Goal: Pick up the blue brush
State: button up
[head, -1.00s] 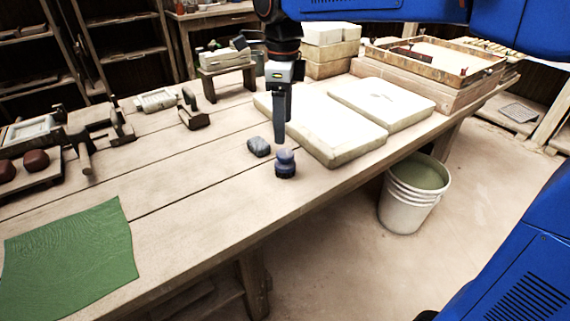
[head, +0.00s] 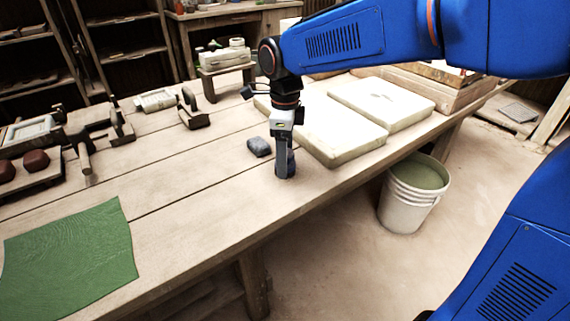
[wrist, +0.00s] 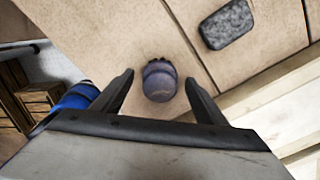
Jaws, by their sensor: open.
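The blue brush (head: 288,171) stands upright on the wooden table near its front edge, partly hidden by my gripper in the head view. In the wrist view the brush (wrist: 159,82) shows from above as a rounded dark blue-purple knob with dark bristles at its far edge. My gripper (head: 284,165) points down at the brush. In the wrist view its two fingers (wrist: 158,85) are apart, one on each side of the brush, with a visible gap on both sides.
A dark grey block (head: 259,147) lies just left of the brush, and also shows in the wrist view (wrist: 227,24). White plaster slabs (head: 335,135) lie behind to the right. A bucket (head: 413,195) stands on the floor. A green sheet (head: 70,255) lies at left; the table between is clear.

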jog(key=c, duration=1.2)
jog(key=shift+c, duration=0.2)
notch_tip(320, 180, up, 10)
